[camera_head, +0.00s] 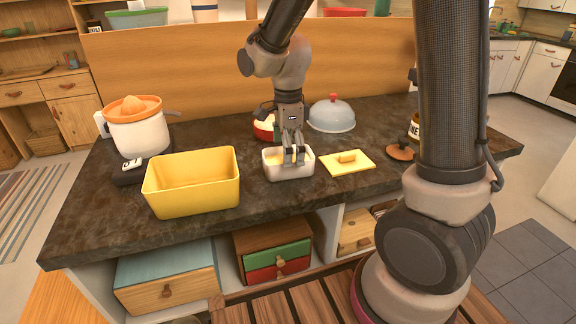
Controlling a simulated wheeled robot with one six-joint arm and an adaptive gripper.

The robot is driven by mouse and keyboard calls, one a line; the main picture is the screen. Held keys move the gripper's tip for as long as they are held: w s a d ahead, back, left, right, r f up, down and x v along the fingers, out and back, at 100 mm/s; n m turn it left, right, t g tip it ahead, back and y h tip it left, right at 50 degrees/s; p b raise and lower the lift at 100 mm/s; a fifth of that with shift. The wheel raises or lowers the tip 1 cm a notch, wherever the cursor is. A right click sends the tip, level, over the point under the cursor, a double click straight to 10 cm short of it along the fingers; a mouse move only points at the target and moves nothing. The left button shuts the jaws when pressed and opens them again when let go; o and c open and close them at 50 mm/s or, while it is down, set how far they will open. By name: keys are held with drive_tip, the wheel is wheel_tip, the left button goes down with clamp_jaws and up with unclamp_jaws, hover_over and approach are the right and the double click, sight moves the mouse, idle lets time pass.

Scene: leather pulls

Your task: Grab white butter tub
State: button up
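The white butter tub (289,172) is a small open container on the dark stone counter, with pale yellow showing inside. It stands right of a larger yellow bin and left of a yellow lid. My gripper (294,157) points down at the tub from above, with its fingertips at or inside the tub's opening. The fingers look close together, but I cannot tell whether they touch the tub's wall. The fingers hide part of the tub's inside and back rim.
A yellow bin (191,184) stands to the left. A yellow lid with a handle (347,161) lies to the right. A grey dome with a red knob (332,116) and a red bowl (264,128) stand behind. A juicer (137,124) is at the back left. A wooden panel (180,62) closes off the back.

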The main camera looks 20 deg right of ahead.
drive_tip(key=c, duration=1.3)
